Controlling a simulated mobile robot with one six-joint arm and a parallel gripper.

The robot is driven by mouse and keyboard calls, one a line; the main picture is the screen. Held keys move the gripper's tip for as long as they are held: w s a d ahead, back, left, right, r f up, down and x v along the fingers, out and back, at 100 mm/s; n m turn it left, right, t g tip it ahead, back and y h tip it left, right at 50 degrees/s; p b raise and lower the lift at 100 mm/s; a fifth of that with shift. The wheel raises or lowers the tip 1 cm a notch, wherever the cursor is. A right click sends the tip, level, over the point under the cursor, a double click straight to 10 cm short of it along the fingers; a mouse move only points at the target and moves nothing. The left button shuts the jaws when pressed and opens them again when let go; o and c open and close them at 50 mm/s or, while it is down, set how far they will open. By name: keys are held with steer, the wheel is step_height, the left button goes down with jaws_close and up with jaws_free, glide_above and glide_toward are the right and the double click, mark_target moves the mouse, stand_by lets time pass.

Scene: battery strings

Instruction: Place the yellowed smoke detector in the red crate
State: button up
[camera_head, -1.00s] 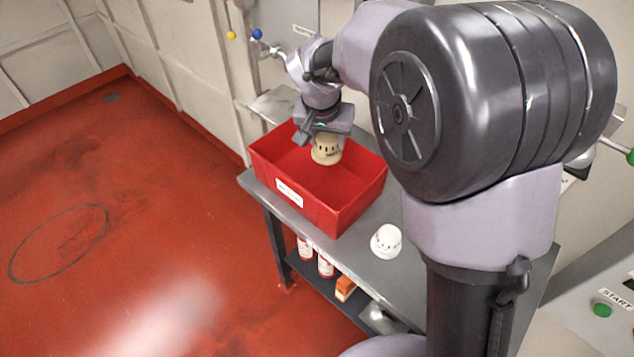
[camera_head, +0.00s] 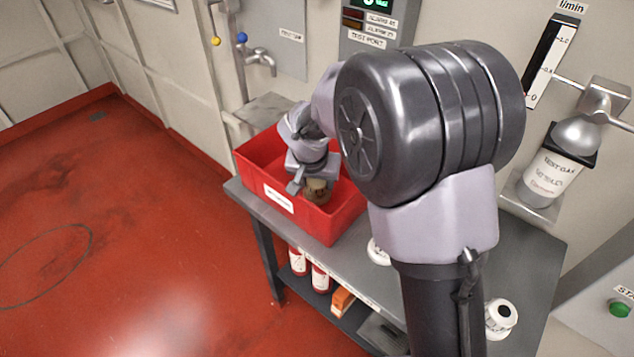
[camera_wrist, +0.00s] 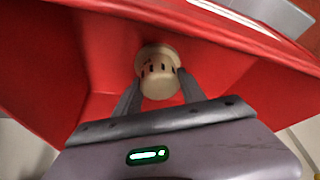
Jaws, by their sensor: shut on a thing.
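The yellowed smoke detector (camera_wrist: 158,72) is a tan, slotted round piece held between the two fingers of my gripper (camera_wrist: 157,90) in the wrist view. In the head view the detector (camera_head: 317,190) is down inside the red crate (camera_head: 330,228), below the rim near the front wall. My gripper (camera_head: 308,180) is shut on it there. The crate is open-topped, has a white label on its front and stands on the grey bench. I cannot tell whether the detector touches the crate floor.
A white detector (camera_head: 378,252) stands on the bench right of the crate, partly hidden by my arm. Another white round unit (camera_head: 500,318) is farther right. Red-and-white canisters (camera_head: 320,278) and an orange box (camera_head: 342,300) are on the lower shelf. A tap (camera_head: 262,60) projects from the wall behind.

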steer(key=shift+f, duration=0.15)
steer(key=o, duration=1.4)
steer(key=shift+o, duration=0.2)
steer(key=shift+r, duration=0.45)
steer(key=s+d+p+v, duration=0.1)
steer(key=d+p+v, duration=0.1)
steer(key=v, duration=0.6)
steer(key=s+d+f+p+v, duration=0.1)
steer(key=p+v, duration=0.1)
steer(key=v, duration=0.7)
steer(key=s+d+r+y, duration=0.1)
steer(key=s+d+r, duration=0.1)
steer(key=s, duration=0.8)
steer(key=s+d+r+m+t+y, duration=0.1)
steer(key=s+d+r+y, duration=0.1)
steer(key=s, duration=0.9)
steer(key=shift+s+d+r, duration=0.2)
steer(key=shift+s+r, duration=0.05)
steer(key=shift+r, duration=0.1)
